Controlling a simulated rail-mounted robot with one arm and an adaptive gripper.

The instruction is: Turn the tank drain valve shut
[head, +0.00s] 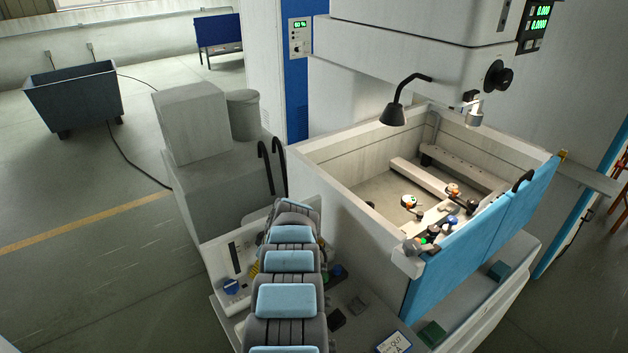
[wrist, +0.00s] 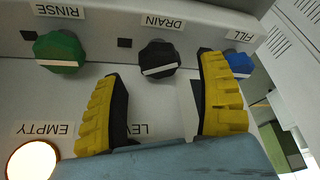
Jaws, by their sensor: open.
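In the wrist view, the drain valve is a black knob (wrist: 158,56) with a white bar lying nearly crosswise, slightly tilted. Its DRAIN label (wrist: 163,22) appears upside down above it. My gripper (wrist: 162,80) is open, with one yellow-padded finger to the lower left of the knob and the other to its right. The knob shows between and just beyond the fingertips, not gripped. In the head view, only a bit of a yellow finger (head: 255,263) shows beside my arm, which hides the drain knob.
A green RINSE knob (wrist: 60,52) is to the left and a blue FILL knob (wrist: 239,63) is close beyond the right finger. A lit EMPTY lamp (wrist: 33,161) glows at lower left. In the head view, the open tank (head: 330,147) stands right of my arm.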

